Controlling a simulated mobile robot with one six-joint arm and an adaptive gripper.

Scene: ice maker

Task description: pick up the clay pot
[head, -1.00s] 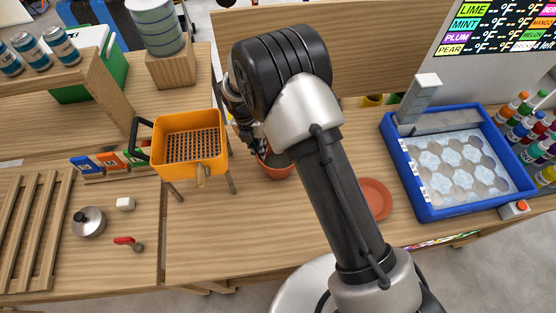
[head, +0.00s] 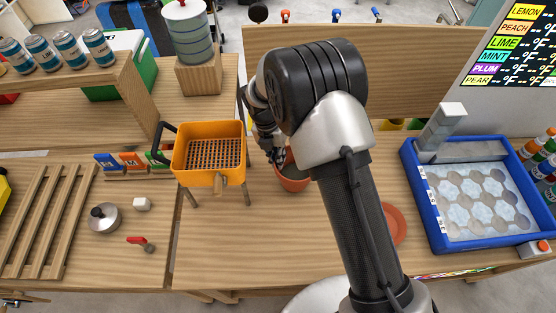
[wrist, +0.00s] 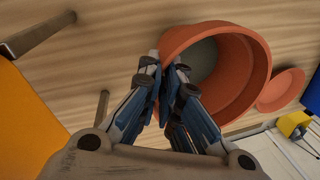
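The clay pot (head: 294,184) is a terracotta pot on the wooden counter, right of the orange basket; my arm hides its right side in the head view. In the wrist view the pot (wrist: 250,75) shows its open mouth and thick rim. My gripper (wrist: 166,68) is at the rim's left side, one finger outside and one inside the mouth, with the wall between them. The fingers look closed on the rim. In the head view my gripper (head: 276,155) is at the pot's back left edge. I cannot tell whether the pot is off the counter.
A terracotta saucer (head: 396,226) lies right of my arm. The orange basket (head: 210,178) on legs stands close on the left. A blue tray (head: 431,210) with a moulded ice plate is at the right. The counter front between basket and arm is clear.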

